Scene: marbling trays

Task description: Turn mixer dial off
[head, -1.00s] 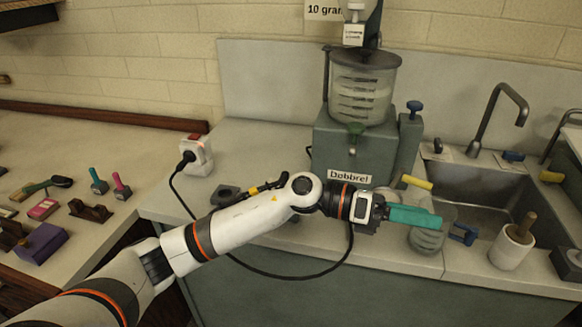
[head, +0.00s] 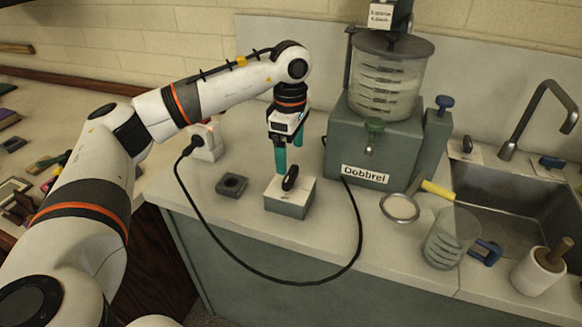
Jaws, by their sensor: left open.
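A small grey box with a pale top (head: 289,206) stands on the counter in front of the mixer. A black dial (head: 291,178) sits upright on its top. My left gripper (head: 288,160) points down just above the dial, with its teal fingers apart and nothing between them. I cannot tell whether a fingertip touches the dial. The grey mixer (head: 372,140), labelled "Dobbrel", carries a clear tank (head: 390,78) and has a green knob on its front. My right gripper is not in view.
A black cable (head: 225,244) loops over the counter front from a wall-side socket box (head: 207,141). A dark square block (head: 232,185) lies left of the dial box. A strainer (head: 401,207), a clear beaker (head: 450,238) and the sink (head: 520,195) are at the right.

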